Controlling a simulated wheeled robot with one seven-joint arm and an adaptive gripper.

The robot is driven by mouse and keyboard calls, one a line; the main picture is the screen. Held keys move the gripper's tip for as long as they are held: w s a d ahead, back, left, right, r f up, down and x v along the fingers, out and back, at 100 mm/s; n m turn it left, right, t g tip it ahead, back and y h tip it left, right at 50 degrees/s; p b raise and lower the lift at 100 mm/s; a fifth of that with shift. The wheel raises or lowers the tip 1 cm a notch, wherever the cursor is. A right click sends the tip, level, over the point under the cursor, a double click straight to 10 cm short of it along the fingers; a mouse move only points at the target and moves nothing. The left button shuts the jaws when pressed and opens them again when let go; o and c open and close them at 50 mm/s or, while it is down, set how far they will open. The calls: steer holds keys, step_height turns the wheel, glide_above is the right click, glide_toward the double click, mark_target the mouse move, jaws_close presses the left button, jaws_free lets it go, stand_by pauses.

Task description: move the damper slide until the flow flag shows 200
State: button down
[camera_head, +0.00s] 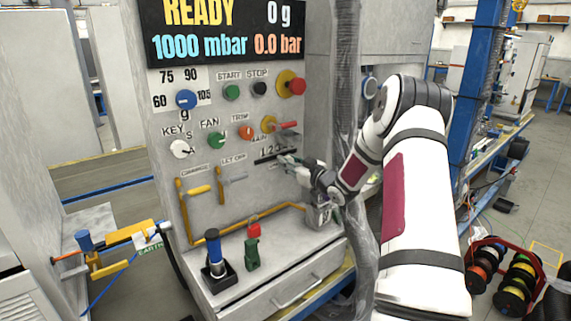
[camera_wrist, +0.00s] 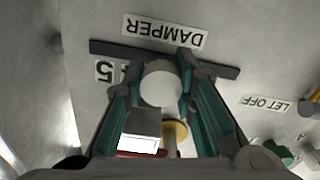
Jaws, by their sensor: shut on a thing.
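The damper slide is a pale round knob (camera_wrist: 160,83) on a dark horizontal slot (camera_wrist: 112,50), beside an upside-down DAMPER label (camera_wrist: 163,30) in the wrist view. My gripper (camera_wrist: 162,75) is shut on the knob, with a teal finger on each side. In the head view my gripper (camera_head: 287,160) is at the right part of the slot (camera_head: 266,158), low on the panel's right side; it hides the knob there. A small box with a white face and red edge (camera_wrist: 138,145) shows between the fingers. I cannot tell if it is the flow flag, and I read no 200.
Above the slot is a yellow valve with a red lever (camera_head: 285,125). The display (camera_head: 222,32) reads READY, 0 g, 1000 mbar and 0.0 bar. Yellow piping (camera_head: 250,219) runs below.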

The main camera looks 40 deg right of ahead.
steer(key=c, duration=1.2)
jaws_free()
steer(key=shift+c, duration=0.2)
steer(key=shift+a+f, duration=0.1)
